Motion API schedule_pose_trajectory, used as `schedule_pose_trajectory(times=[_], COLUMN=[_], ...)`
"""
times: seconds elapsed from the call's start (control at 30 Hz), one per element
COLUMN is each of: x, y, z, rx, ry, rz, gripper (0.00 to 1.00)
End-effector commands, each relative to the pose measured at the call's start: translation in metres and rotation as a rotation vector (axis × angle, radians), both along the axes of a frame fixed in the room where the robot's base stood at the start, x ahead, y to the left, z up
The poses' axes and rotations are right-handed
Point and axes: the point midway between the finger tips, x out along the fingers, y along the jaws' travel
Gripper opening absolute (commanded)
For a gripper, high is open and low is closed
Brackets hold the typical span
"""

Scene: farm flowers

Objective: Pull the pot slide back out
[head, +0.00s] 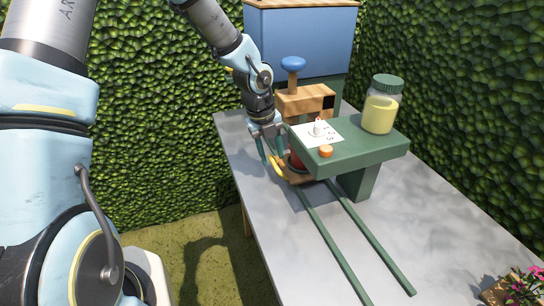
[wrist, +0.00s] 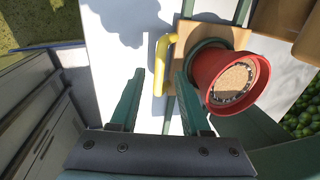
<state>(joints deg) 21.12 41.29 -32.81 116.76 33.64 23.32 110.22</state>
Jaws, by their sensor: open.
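The pot slide (wrist: 184,48) is a wooden plate on green rails (head: 340,240), with a yellow handle (head: 272,167) on its left side. A red pot (wrist: 212,72) filled with brown material stands in a dark ring on the slide. In the head view the slide and pot are mostly hidden under the green shelf (head: 362,150). My gripper (wrist: 160,82) is open, and the yellow handle (wrist: 161,62) shows between and just beyond its fingertips. I cannot tell whether a finger touches the handle.
A jar of yellow contents (head: 380,108), a white card (head: 318,136) and an orange button (head: 326,151) are on the shelf. A blue hopper (head: 302,45) stands behind. The grey table (head: 400,215) is clear around the front of the rails; pink flowers (head: 520,285) are at lower right.

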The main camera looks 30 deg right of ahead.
Motion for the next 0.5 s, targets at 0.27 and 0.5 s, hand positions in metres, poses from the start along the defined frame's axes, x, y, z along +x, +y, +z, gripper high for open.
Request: schedule_pose_trajectory(times=[0.27, 0.5], x=[0.003, 0.003], y=[0.011, 0.017], z=[0.054, 0.087], rx=[-0.001, 0.0], ry=[-0.004, -0.002], rz=[0.005, 0.004], gripper=[0.47, 0.47])
